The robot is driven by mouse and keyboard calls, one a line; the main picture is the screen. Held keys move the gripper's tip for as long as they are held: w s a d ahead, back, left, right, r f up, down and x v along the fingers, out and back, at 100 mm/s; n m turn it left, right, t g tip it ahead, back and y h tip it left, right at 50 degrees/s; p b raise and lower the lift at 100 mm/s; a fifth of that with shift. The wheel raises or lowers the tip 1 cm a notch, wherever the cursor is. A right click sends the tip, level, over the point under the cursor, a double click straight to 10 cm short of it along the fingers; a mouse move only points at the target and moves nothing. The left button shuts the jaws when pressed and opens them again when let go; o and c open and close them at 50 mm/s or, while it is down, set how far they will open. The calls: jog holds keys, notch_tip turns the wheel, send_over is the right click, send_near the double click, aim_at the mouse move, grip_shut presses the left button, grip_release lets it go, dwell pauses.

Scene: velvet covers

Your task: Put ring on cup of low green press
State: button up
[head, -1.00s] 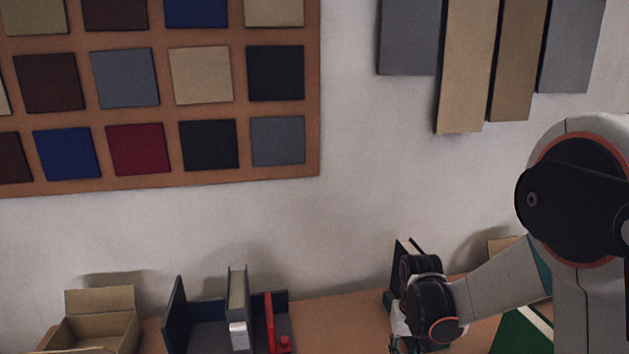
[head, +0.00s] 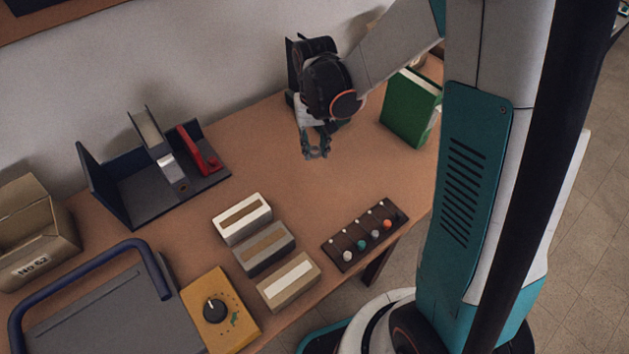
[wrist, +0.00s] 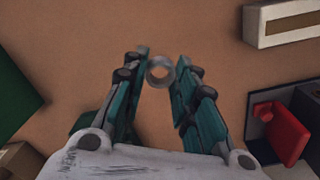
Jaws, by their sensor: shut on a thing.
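In the wrist view a small pale grey ring (wrist: 151,76) sits between the fingertips of my gripper (wrist: 162,60), its hole facing the camera. My gripper is shut on it. In the head view my gripper (head: 316,153) hangs above bare table, left of a green block-like thing (head: 405,115) with a pale top. Behind my wrist stands a dark upright panel (head: 293,65), partly hidden by my arm. A dark green part (wrist: 88,124) shows below the left finger in the wrist view. I cannot tell which green thing is the low press, and I see no cup.
A dark stand with a red part (head: 200,150) is at the back left. Several slotted blocks (head: 265,248), a dark strip with coloured knobs (head: 365,235) and a yellow dial box (head: 222,312) lie nearer. An open carton (head: 38,243) is far left. The middle table is clear.

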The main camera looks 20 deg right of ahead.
aim_at(315, 184)
notch_tip(315, 184, down, 14)
jog(key=b, duration=0.4)
jog(key=shift+r, duration=0.1)
jog(key=o, duration=0.8)
jog(key=shift+c, duration=0.2)
